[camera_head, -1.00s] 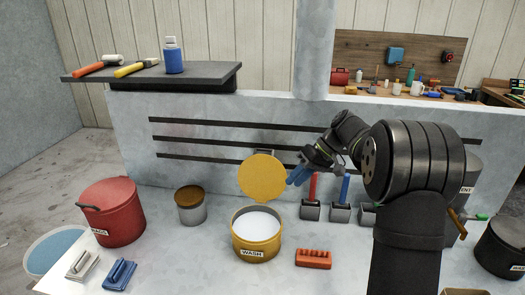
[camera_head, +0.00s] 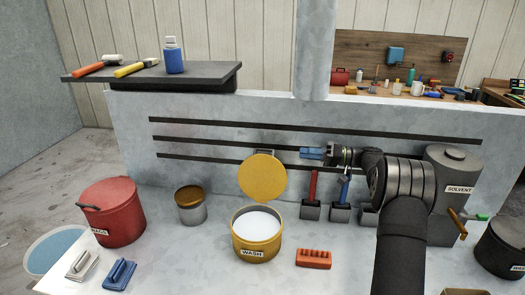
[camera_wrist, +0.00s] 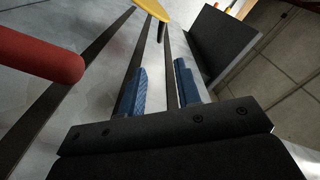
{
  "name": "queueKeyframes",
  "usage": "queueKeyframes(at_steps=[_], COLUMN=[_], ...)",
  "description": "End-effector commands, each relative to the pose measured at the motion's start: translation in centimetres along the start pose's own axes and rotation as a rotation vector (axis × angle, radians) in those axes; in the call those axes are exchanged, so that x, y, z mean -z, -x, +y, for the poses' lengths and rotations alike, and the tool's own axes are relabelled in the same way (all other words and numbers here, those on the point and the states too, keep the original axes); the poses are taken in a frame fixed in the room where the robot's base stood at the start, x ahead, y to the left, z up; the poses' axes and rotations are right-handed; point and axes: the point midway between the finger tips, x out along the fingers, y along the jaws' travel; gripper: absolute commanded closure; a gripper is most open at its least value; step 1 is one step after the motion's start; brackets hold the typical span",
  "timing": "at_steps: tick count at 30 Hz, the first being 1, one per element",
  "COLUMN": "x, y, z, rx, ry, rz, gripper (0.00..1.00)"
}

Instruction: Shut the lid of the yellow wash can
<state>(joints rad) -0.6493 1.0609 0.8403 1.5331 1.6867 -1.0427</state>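The yellow wash can (camera_head: 257,246) stands on the pale bench with its label facing me and white contents showing. Its round yellow lid (camera_head: 263,178) stands upright behind the opening, so the can is open. My gripper (camera_head: 305,153) is to the right of the lid and a little above its middle, with a gap between them. In the wrist view my gripper (camera_wrist: 157,82) has its two blue fingers apart with nothing between them. A yellow edge, seemingly the lid (camera_wrist: 152,8), shows at the top of that view.
A red-handled tool (camera_head: 313,187) and a blue-handled tool (camera_head: 345,189) stand in holders below my gripper. An orange brush (camera_head: 313,259) lies right of the can. A brown-lidded tin (camera_head: 190,205) and a red bucket (camera_head: 112,213) stand left. Dark rails (camera_head: 215,141) cross the wall behind.

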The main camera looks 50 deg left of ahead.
Motion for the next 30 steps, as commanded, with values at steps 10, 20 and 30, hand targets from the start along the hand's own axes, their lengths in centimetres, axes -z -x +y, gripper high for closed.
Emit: queueKeyframes(at_steps=[10,20,30], x=[-0.1,-0.1,-0.1], y=[-7.7,-13.8,-15.4], z=[-0.1,-0.1,0.0], rx=[0.001,0.0,-0.001], ry=[-0.001,0.0,0.0], rz=[-0.004,-0.003,-0.002], gripper=[0.69,0.69,0.69])
